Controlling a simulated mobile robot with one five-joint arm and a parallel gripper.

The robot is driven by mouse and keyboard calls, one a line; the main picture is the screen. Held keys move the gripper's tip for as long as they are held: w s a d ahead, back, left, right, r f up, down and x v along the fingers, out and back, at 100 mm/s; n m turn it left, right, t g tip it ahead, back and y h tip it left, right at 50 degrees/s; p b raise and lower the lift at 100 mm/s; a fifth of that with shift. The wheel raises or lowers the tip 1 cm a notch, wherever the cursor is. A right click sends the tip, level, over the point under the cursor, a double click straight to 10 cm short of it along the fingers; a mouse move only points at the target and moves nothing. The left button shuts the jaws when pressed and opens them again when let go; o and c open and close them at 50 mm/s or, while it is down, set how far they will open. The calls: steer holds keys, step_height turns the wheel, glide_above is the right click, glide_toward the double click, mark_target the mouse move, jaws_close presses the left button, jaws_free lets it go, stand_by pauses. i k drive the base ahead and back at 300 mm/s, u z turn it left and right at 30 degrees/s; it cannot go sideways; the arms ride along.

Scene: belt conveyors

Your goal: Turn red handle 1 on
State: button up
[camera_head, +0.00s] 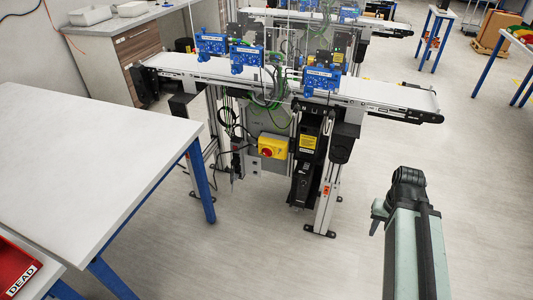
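A red handle (267,153) is mounted on the front of a yellow switch box (279,145). The box is fixed to the frame under the near conveyor, left of the black motor units. The handle is small in view, and I cannot tell its exact angle. My arm rises at the lower right. The small dark end of my gripper (378,213) shows at the left of its top, well to the right of the box and apart from it. The rest of the gripper is hidden or too small to tell whether it is open.
The near conveyor (408,98) carries several blue units above the box. A white table (85,150) with blue legs stands at the left, a red bin (14,266) at the lower left corner. The conveyor's metal leg (328,195) stands right of the box. Floor in front is clear.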

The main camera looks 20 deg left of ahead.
mark_target(268, 152)
steer(key=z, duration=1.1)
steer(key=i, duration=0.75)
steer(key=u, duration=3.55)
steer(key=i, duration=1.5)
steer(key=z, duration=0.05)
